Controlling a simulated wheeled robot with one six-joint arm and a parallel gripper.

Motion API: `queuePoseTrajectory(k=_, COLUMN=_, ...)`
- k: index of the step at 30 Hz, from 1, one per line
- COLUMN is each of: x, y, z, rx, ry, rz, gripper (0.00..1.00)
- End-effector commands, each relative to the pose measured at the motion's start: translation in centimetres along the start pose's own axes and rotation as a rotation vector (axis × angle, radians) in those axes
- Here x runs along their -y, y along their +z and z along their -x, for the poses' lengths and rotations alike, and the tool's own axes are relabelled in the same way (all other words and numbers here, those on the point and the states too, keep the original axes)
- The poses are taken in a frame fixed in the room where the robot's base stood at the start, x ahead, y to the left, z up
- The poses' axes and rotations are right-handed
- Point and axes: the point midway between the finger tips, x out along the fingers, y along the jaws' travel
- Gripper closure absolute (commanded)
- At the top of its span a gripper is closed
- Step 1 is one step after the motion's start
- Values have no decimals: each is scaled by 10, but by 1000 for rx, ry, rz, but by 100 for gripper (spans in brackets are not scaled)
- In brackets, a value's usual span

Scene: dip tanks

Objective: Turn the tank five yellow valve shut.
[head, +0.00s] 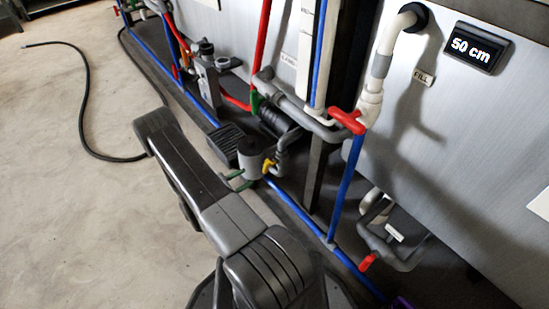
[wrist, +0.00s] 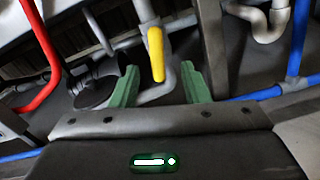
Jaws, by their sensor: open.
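The yellow valve handle (wrist: 156,55) hangs on a grey pipe in the wrist view, its long side roughly up and down. My gripper (wrist: 159,68) is open and empty. Its two green fingers lie either side of the handle's lower end in the wrist view, with a gap on both sides. In the head view the green fingers of my gripper (head: 244,178) point right towards the valve; my arm hides the rest.
A red handle (head: 347,121) sits on the pipe above, and another red handle (head: 367,262) is lower right. Blue pipe (head: 299,210) runs along the floor. A dark post (head: 318,170) stands right of the valve. A black hose (head: 85,100) lies on open floor at left.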

Motion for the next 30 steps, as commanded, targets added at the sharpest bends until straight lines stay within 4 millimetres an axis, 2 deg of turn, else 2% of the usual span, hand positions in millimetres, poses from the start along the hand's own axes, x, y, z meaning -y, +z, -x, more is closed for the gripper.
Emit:
queuePoseTrajectory(k=4, x=-1, y=-9, z=4, rx=2, ry=34, rz=5, gripper=58)
queuePoseTrajectory(k=8, x=-1, y=-10, z=-6, rx=3, ry=32, rz=4, gripper=58)
queuePoseTrajectory(k=24, x=-3, y=-10, z=-92, rx=3, ry=29, rz=4, gripper=58)
queuePoseTrajectory(k=30, x=-4, y=-9, z=-118, rx=2, ry=31, rz=3, gripper=58)
